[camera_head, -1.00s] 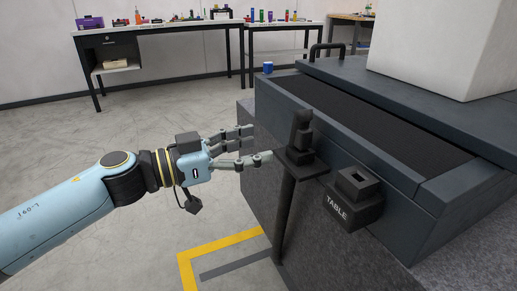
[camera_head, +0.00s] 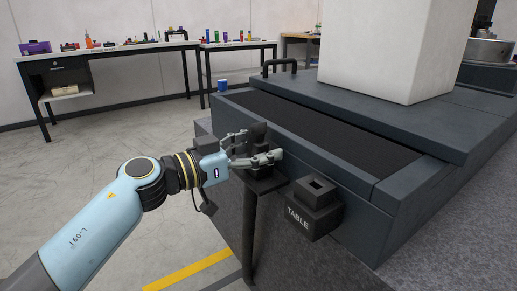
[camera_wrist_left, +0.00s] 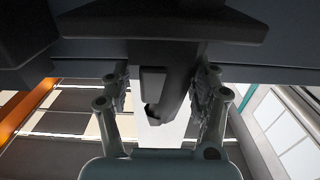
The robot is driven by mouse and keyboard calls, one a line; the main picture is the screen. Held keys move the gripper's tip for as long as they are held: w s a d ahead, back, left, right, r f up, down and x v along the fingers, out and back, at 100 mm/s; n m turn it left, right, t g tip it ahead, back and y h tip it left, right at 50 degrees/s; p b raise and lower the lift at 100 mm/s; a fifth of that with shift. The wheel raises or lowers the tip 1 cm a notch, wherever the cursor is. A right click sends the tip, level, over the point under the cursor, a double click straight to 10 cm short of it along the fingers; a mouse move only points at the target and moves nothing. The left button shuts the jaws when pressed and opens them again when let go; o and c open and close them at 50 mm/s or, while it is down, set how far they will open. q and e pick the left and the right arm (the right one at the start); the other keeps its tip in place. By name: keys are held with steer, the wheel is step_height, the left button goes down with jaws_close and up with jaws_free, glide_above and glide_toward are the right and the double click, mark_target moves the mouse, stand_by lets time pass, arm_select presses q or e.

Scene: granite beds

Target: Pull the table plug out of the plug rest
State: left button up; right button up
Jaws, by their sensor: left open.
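The black table plug (camera_head: 257,131) stands upright in the plug rest (camera_head: 264,184), a dark plate on a post beside the granite bed. My left gripper (camera_head: 259,147) is open, with its fingers on either side of the plug. In the left wrist view, the dark plug (camera_wrist_left: 165,85) lies between the two spread fingers (camera_wrist_left: 163,78). Light gaps show beside it near the finger bases, but contact at the tips cannot be told. The fingers hide part of the plug in the head view. My right gripper is not in view.
A black socket box marked TABLE (camera_head: 314,210) is fixed on the bed's side, right of the rest. The dark bed (camera_head: 350,190) with its raised rim lies just behind the plug. A blue cup (camera_head: 221,87) is at its far corner. Open floor lies left.

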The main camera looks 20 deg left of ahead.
mark_target(258, 132)
arm_select(q)
steer(key=c, duration=0.6)
jaws_close()
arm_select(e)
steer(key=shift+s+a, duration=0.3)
arm_select(q)
steer(key=shift+r, duration=0.1)
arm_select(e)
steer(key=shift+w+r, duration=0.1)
arm_select(q)
steer(key=shift+r+p, duration=0.35)
steer(key=shift+p, duration=0.4)
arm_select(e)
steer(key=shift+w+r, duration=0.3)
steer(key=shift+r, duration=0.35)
arm_select(q)
steer(key=shift+r+p, duration=0.2)
steer(key=shift+p, duration=0.2)
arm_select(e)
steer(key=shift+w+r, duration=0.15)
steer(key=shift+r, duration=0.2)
arm_select(q)
steer(key=shift+r+p, duration=1.9)
steer(key=shift+p, duration=0.9)
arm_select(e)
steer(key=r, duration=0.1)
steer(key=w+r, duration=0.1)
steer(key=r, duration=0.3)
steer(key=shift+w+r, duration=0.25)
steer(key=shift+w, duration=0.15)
